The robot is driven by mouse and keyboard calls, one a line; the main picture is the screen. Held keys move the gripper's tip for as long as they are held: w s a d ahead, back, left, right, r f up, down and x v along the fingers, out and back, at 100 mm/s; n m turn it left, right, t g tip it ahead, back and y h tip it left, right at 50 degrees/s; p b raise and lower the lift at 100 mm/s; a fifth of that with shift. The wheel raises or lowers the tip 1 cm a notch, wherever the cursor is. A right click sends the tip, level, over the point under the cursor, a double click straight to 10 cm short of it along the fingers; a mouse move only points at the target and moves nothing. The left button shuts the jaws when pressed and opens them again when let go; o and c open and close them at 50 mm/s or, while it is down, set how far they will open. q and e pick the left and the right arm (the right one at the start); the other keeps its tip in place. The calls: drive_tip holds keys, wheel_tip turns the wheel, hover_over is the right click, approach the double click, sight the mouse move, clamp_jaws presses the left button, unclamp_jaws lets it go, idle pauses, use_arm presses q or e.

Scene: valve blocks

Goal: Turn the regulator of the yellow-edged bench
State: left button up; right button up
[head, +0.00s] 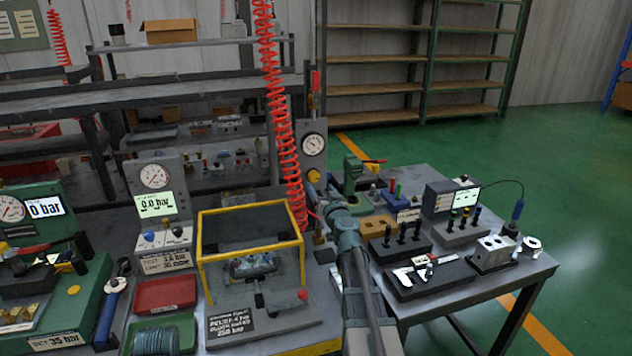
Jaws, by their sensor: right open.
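The bench (318,349) with a yellow front edge carries a yellow-framed test box (203,268). Behind it stands a grey panel with a round gauge (314,144). A yellow knob (313,176), which looks like the regulator, is low on this panel. My right arm reaches up from the bottom of the head view. My right gripper (322,208) is small in the picture, open, just below and in front of the knob. I see no contact with it, but the fingertips are hard to make out. My left gripper is not in view.
A red coiled hose (279,120) hangs close to the left of my right gripper. A red tray (166,294) and a green tray (160,335) lie left of the box. The right table (455,298) holds a caliper, valve blocks and a display unit (451,197).

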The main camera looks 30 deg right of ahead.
sight(315, 178)
drive_tip(key=x, duration=0.6)
clamp_jaws()
